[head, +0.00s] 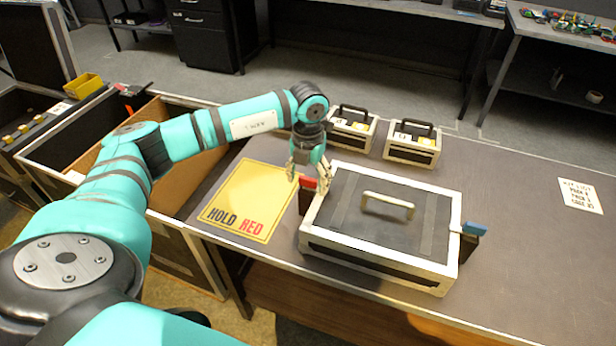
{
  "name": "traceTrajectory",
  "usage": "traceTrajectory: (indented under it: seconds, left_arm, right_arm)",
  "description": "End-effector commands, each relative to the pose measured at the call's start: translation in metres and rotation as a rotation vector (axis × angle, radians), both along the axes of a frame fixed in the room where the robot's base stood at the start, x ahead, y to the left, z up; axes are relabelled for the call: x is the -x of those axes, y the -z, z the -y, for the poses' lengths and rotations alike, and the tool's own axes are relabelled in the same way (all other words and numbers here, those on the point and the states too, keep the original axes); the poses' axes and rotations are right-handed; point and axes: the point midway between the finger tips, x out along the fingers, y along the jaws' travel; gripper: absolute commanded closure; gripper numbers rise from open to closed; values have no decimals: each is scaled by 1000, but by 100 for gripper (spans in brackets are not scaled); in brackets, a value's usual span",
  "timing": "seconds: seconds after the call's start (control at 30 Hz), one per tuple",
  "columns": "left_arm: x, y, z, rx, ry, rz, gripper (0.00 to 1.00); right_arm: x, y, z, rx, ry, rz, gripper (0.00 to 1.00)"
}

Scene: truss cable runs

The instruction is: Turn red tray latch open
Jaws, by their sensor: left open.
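A closed grey tray case (345,195) with pale metal edges and a handle (388,203) on its lid sits on the table. The red latch (308,183) is on its left side, near the back corner. My left gripper (308,184) points down at the red latch, its fingers open close around it. I cannot tell whether the fingers touch it. A blue latch (474,229) sticks out on the case's right side. My right gripper is not in view.
A yellow sign (245,200) reading "HOLD RED" lies left of the case. Two small cases (352,130) (412,145) with black handles stand behind it. A white paper note (579,195) lies at the right. The table (530,270) is clear right of the case.

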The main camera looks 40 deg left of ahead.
Motion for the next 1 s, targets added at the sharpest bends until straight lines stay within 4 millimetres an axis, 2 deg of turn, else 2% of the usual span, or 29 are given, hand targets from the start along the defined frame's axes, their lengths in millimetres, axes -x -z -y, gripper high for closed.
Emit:
traceTrajectory:
  seconds: [0.17,0.5,0.6,1.0]
  left_arm:
    - [0,0,0,0,0,0,32]
    - [0,0,0,0,0,0,77]
    - [0,0,0,0,0,0,87]
    - [0,-1,0,0,-94,-1,87]
  right_arm:
    - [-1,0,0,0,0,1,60]
    - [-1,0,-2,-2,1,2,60]
    - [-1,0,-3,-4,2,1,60]
    - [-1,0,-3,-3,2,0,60]
